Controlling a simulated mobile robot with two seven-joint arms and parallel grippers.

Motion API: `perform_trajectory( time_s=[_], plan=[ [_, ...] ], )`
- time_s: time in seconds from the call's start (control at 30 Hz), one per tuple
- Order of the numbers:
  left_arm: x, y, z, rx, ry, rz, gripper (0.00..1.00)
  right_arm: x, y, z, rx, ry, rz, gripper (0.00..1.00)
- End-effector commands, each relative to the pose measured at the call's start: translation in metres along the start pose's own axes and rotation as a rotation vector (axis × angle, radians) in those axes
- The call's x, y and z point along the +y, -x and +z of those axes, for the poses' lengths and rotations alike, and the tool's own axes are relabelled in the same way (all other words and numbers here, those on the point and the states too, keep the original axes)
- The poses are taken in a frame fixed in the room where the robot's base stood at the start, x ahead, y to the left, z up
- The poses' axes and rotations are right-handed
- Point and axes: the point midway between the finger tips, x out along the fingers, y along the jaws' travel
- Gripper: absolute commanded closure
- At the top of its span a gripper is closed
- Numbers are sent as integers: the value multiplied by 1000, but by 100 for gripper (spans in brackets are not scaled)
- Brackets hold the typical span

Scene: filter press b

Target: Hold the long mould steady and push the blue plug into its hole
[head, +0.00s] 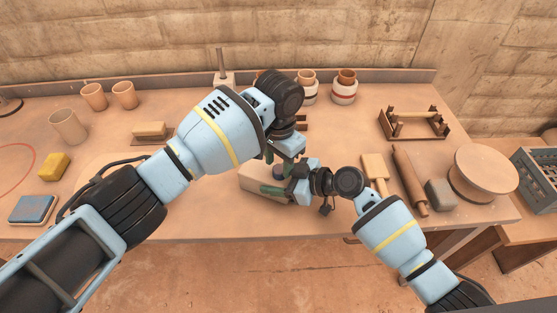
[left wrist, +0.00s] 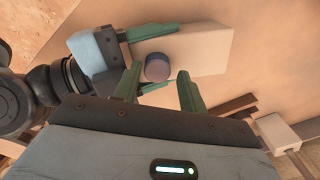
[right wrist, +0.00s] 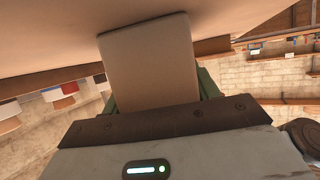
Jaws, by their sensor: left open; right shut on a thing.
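The long mould (head: 257,183) is a beige block lying on the table in the middle of the head view. My right gripper (head: 283,189) is shut on it, with green fingers on either side of the block. The mould (right wrist: 150,65) also fills the space between those fingers in the right wrist view. The blue plug (left wrist: 157,67) stands at the mould's top face in the left wrist view; how deep it sits, I cannot tell. My left gripper (left wrist: 160,72) is open above the mould, its fingertips on either side of the plug. The hole is hidden.
A wooden paddle (head: 375,168), a rolling pin (head: 409,178) and a round turntable (head: 484,170) lie to the right. A yellow sponge (head: 54,166) and several clay cups are at the left. Banded pots (head: 343,93) stand behind. The table's front edge is close to the mould.

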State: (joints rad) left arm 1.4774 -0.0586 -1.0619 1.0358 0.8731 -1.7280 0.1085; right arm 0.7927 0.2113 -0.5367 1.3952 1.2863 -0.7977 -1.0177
Motion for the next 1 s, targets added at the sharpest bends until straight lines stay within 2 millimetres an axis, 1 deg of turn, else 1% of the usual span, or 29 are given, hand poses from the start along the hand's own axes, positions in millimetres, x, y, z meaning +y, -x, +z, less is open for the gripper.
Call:
perform_trajectory(
  time_s=[0.03,0.3,0.43,0.57,0.7,0.8,1.0],
  plan=[
    [10,-4,0,-5,-15,17,46,0,-1,0,-1,2,-1,80],
    [11,-5,0,-6,-18,17,46,0,-2,0,-1,2,-1,80],
    [11,3,0,-4,-18,17,46,0,-2,0,-1,2,-1,80],
    [10,25,-1,3,-19,14,46,0,-2,0,-1,0,-1,80],
    [8,56,-2,9,-17,10,46,-2,-2,1,-3,0,-3,80],
    [6,76,-1,6,-12,7,46,-2,-2,1,-3,-1,-3,80],
    [3,106,0,3,-6,3,46,-1,-1,1,-2,-1,-2,80]
  ],
)
